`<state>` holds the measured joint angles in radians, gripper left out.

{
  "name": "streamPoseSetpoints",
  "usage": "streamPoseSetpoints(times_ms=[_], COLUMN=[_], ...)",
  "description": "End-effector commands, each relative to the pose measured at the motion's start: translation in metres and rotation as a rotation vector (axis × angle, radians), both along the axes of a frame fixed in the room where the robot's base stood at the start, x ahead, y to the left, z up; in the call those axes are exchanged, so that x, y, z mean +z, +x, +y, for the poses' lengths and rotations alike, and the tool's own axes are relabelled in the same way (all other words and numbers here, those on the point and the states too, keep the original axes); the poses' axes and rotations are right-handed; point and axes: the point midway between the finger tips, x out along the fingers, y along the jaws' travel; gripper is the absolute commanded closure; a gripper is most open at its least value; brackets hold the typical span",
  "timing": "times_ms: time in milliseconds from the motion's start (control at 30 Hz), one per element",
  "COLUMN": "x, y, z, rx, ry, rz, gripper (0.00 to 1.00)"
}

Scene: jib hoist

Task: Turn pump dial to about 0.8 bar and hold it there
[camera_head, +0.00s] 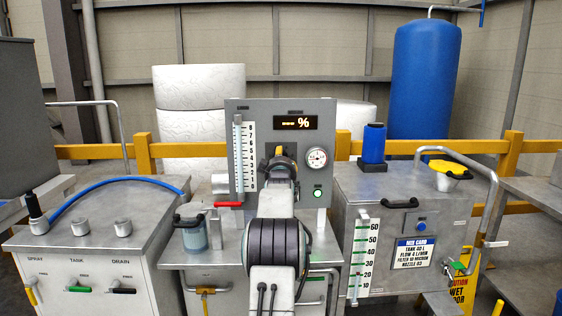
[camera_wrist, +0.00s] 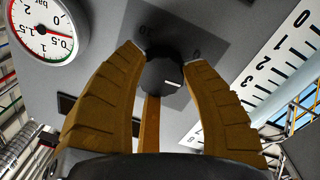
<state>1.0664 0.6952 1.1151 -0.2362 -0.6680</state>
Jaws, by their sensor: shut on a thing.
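The pump dial (camera_wrist: 165,78) is a small dark, many-sided knob with a white pointer line, on a grey plate marked 10 and 0. In the wrist view the line points right. My gripper (camera_wrist: 168,68) is shut on the dial, a yellow finger on each side. In the head view my gripper (camera_head: 280,152) is at the grey panel (camera_head: 240,108) and hides the dial. The round bar gauge (camera_wrist: 42,28) has a red needle that seems to lie near 0.5; the exact reading is unclear. It also shows in the head view (camera_head: 317,157).
A green button (camera_head: 318,194) is below the gauge. A red-handled valve (camera_head: 228,205) is lower left. A tank (camera_head: 400,210) stands right.

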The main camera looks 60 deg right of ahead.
Motion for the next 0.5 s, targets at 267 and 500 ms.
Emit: streamPoseSetpoints(times_ms=[267, 500], x=[0.0022, 0.0053], y=[0.0015, 0.0016], z=[0.0012, 0.0013], rx=[0.002, 0.001], ry=[0.040, 0.135], rz=[-0.079, -0.229], gripper=[0.90, 0.90])
